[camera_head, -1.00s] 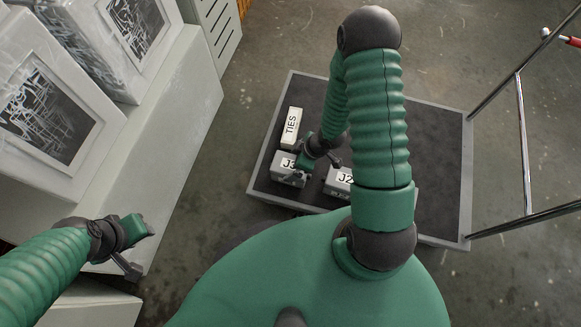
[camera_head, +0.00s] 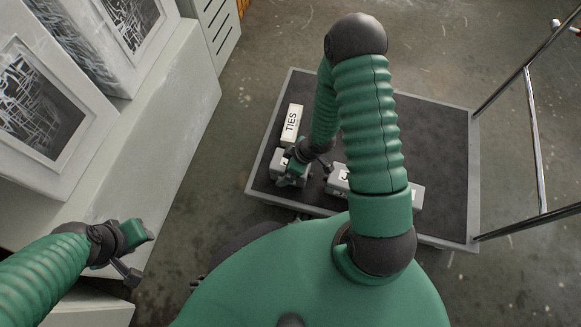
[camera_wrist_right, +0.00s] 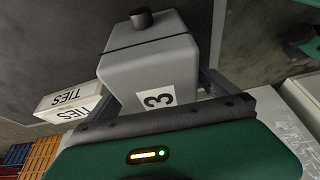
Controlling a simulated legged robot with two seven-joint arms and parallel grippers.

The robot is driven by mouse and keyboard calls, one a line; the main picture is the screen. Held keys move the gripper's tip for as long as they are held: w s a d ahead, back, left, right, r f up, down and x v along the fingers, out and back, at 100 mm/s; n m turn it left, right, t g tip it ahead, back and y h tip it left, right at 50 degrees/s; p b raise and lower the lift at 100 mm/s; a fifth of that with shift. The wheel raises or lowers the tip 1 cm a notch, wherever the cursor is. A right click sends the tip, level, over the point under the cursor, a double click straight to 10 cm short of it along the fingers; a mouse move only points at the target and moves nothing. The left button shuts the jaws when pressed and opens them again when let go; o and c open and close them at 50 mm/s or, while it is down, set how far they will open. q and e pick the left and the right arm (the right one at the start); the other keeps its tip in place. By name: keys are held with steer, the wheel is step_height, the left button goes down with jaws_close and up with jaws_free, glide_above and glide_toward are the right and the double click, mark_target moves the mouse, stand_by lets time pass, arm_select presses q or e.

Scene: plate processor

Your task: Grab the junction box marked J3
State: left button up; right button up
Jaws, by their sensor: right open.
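The grey junction box J3 (camera_head: 279,157) sits at the left end of the cart, its label mostly covered by my right gripper (camera_head: 291,176). In the right wrist view the box (camera_wrist_right: 150,72) fills the space in front of the palm, with a "3" visible on its white label. The right gripper is open, with its fingers on either side of the box. I cannot tell whether they touch it. My left gripper (camera_head: 136,252) is at the lower left, away from the cart, and its jaw opening is unclear.
The box labelled TIES (camera_head: 292,125) stands just behind J3. The J2 box (camera_head: 337,180) lies to the right, partly behind my right arm. The dark cart deck (camera_head: 435,140) is clear at right, beside a metal rail (camera_head: 537,140). White cabinets (camera_head: 165,130) line the left.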

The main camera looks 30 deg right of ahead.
stand_by(0.3)
steer(key=c, duration=1.9)
steer(key=shift+c, duration=0.6)
